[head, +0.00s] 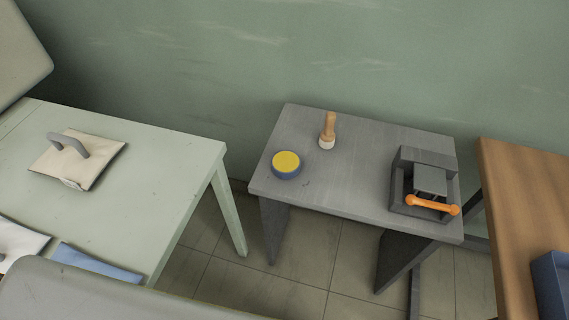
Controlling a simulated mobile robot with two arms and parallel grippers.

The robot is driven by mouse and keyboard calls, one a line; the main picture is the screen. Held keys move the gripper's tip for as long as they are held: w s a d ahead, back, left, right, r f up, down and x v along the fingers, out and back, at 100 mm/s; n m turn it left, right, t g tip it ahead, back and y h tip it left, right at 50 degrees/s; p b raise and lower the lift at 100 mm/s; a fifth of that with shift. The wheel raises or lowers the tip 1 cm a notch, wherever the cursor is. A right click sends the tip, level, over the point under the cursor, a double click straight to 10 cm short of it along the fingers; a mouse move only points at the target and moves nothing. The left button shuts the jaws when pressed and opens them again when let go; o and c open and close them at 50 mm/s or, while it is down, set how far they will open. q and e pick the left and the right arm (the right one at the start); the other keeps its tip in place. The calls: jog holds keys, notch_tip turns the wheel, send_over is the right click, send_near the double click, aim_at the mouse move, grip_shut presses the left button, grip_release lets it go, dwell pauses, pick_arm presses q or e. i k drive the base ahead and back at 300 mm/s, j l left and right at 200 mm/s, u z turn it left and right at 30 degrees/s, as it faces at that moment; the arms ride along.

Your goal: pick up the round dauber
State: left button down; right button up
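The round dauber (328,131) stands upright on the grey table (340,190), towards its back edge. It has a tan wooden handle and a pale round pad at the bottom. It stands clear of the things around it. Neither of my grippers shows in the head view.
A round blue tin with a yellow top (286,164) sits left of the dauber. A dark grey press with an orange handle (426,186) stands at the table's right. A pale green table (150,165) with a cushion-like pad (100,150) is at left, a wooden table (515,200) at right.

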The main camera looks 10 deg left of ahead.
aim_at(326, 140)
jog(key=l+u, duration=0.2)
jog(key=u, duration=0.3)
jog(key=k+l+u, duration=0.15)
jog(key=u, duration=0.35)
jog(key=k+l+u, duration=0.1)
jog(key=u, duration=0.35)
